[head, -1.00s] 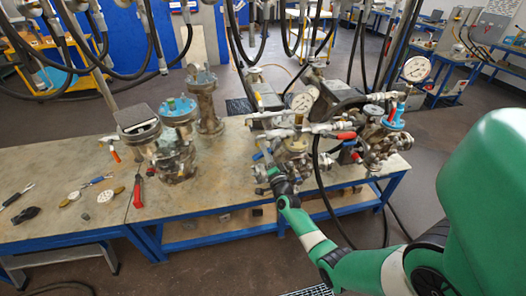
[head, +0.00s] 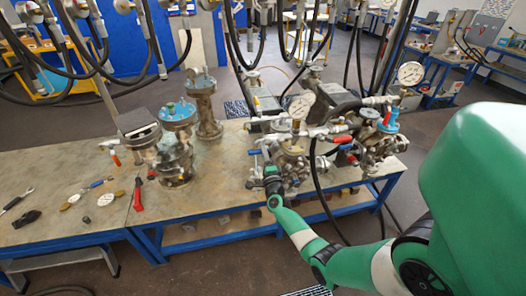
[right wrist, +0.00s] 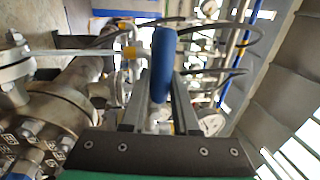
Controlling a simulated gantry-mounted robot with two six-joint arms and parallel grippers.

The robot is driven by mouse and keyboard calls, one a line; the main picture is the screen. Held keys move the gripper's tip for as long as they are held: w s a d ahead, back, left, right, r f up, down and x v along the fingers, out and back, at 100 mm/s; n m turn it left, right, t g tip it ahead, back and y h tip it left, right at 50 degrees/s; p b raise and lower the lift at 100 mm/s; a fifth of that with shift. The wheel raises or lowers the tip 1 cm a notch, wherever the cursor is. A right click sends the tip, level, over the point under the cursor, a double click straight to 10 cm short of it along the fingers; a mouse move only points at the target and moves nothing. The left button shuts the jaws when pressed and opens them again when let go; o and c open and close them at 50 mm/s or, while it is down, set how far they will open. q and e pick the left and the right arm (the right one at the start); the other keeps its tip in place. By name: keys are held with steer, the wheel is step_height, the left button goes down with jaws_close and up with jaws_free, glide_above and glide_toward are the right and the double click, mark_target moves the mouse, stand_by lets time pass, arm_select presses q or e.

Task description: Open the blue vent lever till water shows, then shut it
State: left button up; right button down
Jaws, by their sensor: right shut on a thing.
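The blue vent lever (right wrist: 163,62) stands upright between the fingers of my right gripper (right wrist: 159,88) in the right wrist view. The gripper is shut on it. In the head view my right gripper (head: 271,174) is at the front left of the valve-covered flanged vessel (head: 291,166), and a small blue handle (head: 254,152) shows just above and left of it. I cannot make out any water at the vent. My left gripper is not in view.
Red-handled valves (head: 344,139) and a pressure gauge (head: 301,105) crowd close above and right of the gripper. A blue-topped vessel (head: 177,120) stands left on the bench (head: 222,186). A black hose hangs in front. Loose tools lie at far left.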

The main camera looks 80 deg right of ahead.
steer(key=shift+r, duration=0.1)
steer(key=c, duration=0.7)
jaws_free()
steer(key=shift+o, duration=0.2)
steer(key=shift+a, duration=0.1)
steer(key=shift+s+a, duration=0.15)
steer(key=shift+a, duration=0.2)
steer(key=p+v, duration=0.1)
steer(key=v, duration=0.9)
steer(key=shift+s+a, duration=0.15)
steer(key=shift+a, duration=0.15)
